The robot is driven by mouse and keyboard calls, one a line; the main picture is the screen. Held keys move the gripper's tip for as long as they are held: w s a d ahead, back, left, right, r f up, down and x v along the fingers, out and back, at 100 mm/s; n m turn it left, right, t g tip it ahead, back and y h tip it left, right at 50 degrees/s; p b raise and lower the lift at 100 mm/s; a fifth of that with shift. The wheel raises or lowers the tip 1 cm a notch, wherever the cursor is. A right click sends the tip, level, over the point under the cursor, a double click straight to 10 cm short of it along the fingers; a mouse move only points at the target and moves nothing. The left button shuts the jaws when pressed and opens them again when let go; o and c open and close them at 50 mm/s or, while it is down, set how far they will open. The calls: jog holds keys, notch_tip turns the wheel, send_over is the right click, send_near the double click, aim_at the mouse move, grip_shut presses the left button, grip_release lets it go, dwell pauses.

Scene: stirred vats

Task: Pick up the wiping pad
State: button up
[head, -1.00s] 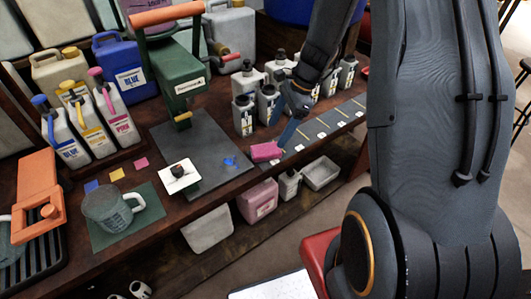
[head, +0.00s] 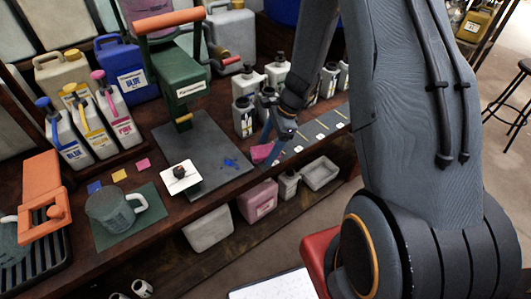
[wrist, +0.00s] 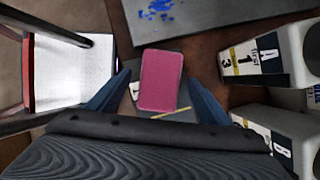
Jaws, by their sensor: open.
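The wiping pad, taken to be the pink block (head: 262,152), lies at the front edge of the bench, beside the grey mat's right corner. In the wrist view the pink pad (wrist: 161,80) is a rounded rectangle between my two blue fingers. My gripper (head: 273,148) is open, with its fingers pointing down at the pad and partly hiding it in the head view. In the wrist view the gripper (wrist: 157,90) has a finger on each side of the pad, with gaps visible. I cannot tell how high the fingertips are above the bench.
A grey mat (head: 205,140) with blue splashes (head: 231,163) lies left of the pad. Several white-grey bottles (head: 243,116) stand close behind my gripper. A marked dark strip (head: 318,128) runs right. A white square with a black knob (head: 180,178) sits on the mat's front edge.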

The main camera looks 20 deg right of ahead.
jog(key=shift+f, duration=0.25)
dwell(0.3)
jog(key=c, duration=1.2)
jog(key=shift+r, duration=0.1)
